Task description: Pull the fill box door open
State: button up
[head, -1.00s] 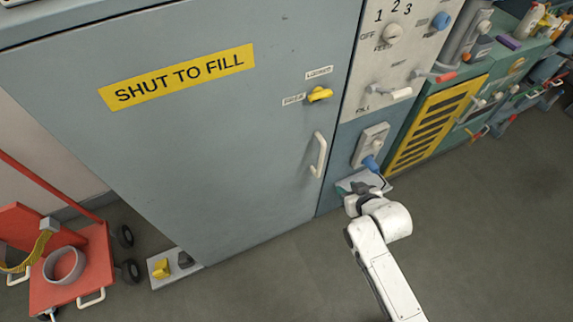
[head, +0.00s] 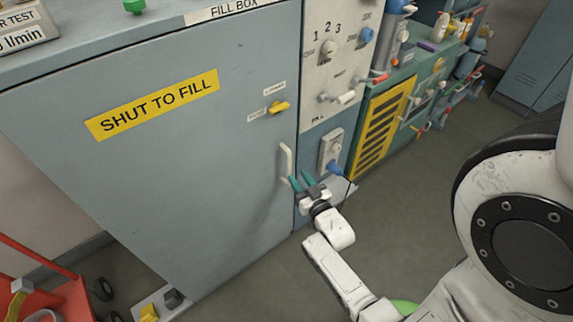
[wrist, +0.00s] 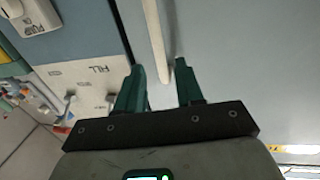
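The fill box door (head: 190,170) is a large grey-blue panel with a yellow "SHUT TO FILL" label, and it looks shut. Its white vertical bar handle (head: 286,163) is near the right edge. A yellow latch knob (head: 279,107) sits above the handle between two small labels. My gripper (head: 303,183) is at the handle's lower end. In the wrist view my gripper's green fingers (wrist: 162,88) are apart, with the end of the white handle (wrist: 157,40) in line with the gap between them. I cannot tell whether a finger touches it.
A control panel (head: 325,75) with knobs and levers is right of the door. Below it is a socket with a blue plug (head: 334,168). A yellow grille (head: 380,130) stands farther right. A red trolley (head: 70,300) is at lower left.

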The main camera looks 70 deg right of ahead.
aim_at(290, 166)
jog(key=x, duration=0.7)
jog(key=shift+w+d, duration=0.15)
grip_shut()
dwell(0.4)
